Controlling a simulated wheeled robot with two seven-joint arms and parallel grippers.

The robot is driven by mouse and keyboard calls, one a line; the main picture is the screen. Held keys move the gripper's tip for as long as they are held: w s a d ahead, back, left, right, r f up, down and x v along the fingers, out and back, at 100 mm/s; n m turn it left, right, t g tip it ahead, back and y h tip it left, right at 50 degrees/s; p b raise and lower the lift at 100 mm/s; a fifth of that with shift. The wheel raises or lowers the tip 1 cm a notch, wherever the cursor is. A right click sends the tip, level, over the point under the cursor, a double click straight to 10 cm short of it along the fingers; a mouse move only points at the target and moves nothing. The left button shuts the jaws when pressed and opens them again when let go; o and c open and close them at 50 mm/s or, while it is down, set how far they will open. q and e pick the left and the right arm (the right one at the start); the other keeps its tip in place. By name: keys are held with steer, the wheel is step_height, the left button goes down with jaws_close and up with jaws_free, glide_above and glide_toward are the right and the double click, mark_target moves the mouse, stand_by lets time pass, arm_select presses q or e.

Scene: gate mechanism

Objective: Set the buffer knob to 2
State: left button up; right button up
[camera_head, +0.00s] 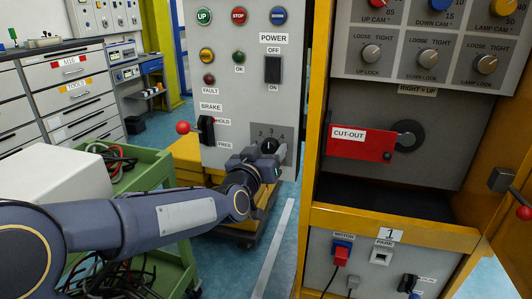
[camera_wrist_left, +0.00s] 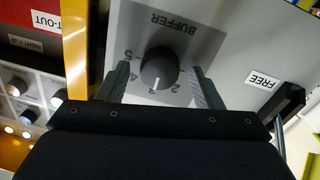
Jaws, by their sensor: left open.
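The buffer knob (camera_head: 269,146) is a round black knob on a grey plate at the lower right of the grey control panel. In the left wrist view the knob (camera_wrist_left: 158,66) shows upside down, with its white pointer mark facing down, roughly toward the 3. The 2 (camera_wrist_left: 175,88) is to the right of the mark there. My left gripper (camera_head: 262,160) is at the knob. In the wrist view its open fingers (camera_wrist_left: 160,72) stand on either side of the knob, with gaps visible. My right gripper is not in view.
The brake lever with a red ball (camera_head: 184,127) sticks out left of the plate. The yellow frame (camera_head: 316,100) with the red cut-out handle (camera_head: 358,144) stands close on the right. A green cart (camera_head: 150,165) with cables is beside my left arm.

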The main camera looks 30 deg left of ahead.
arm_select(q)
steer(key=c, duration=1)
steer(key=n+b, duration=0.3)
steer(key=shift+f, duration=0.25)
steer(key=n+b, duration=0.2)
steer(key=n, duration=0.1)
steer(key=shift+b, duration=0.35)
steer(key=shift+n+b, duration=0.6)
steer(key=shift+n, duration=0.8)
steer(key=shift+r, duration=0.1)
steer(key=o, duration=1)
